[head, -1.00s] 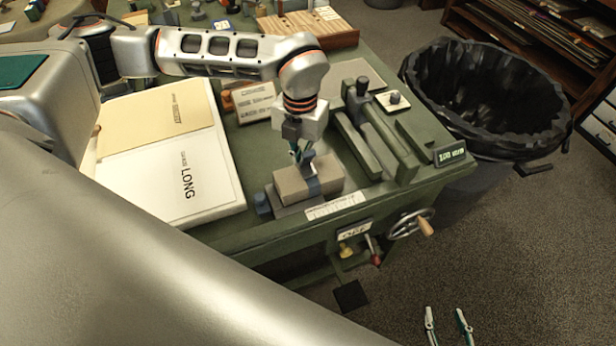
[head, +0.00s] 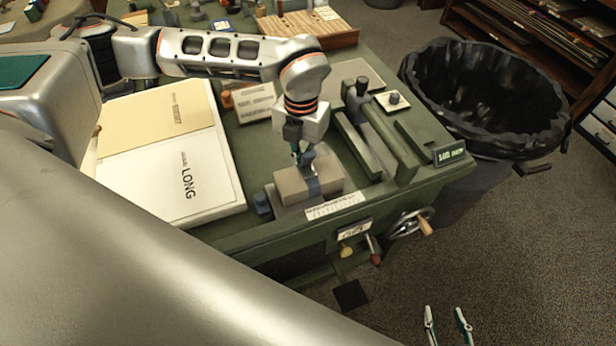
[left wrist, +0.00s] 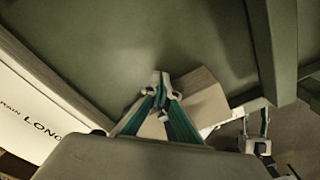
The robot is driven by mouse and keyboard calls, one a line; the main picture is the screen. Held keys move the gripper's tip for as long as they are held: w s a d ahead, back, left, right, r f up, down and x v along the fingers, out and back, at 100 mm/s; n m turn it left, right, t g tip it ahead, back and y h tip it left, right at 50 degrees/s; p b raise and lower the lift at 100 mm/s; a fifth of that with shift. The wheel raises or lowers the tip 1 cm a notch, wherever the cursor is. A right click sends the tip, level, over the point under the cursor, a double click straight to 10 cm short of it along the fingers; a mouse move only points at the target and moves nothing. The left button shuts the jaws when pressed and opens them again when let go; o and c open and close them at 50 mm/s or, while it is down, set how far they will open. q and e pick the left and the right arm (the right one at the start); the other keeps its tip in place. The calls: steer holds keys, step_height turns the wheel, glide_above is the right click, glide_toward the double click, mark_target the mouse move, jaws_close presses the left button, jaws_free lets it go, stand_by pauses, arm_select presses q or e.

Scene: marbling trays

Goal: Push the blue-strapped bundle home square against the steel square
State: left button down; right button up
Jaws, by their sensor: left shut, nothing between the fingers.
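I cannot clearly pick out the steel square. My right gripper (head: 447,314) is open and empty, low over the floor.
A white board marked LONG (head: 200,178) lies left of the bundle. Green guide bars (head: 385,140) stand to its right. A white scale (head: 335,206) runs along the front edge, above a handwheel (head: 408,223). A black-lined bin (head: 490,95) stands right of the bench.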

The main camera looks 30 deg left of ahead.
arm_select(q)
steer(key=shift+w+a+r+p, duration=0.2)
steer(key=shift+r+p, duration=0.65)
steer(key=shift+r, duration=0.45)
steer(key=shift+w+a+r+p, duration=0.1)
steer(key=shift+a+r+p, duration=0.05)
steer(key=shift+r+p, duration=0.9)
steer(key=shift+r, duration=0.15)
arm_select(e)
steer(key=r, duration=0.2)
steer(key=w+r, duration=0.1)
steer(key=r, duration=0.2)
steer(key=shift+w, duration=0.2)
steer(key=shift+s+f, duration=0.1)
steer(key=shift+f, duration=0.1)
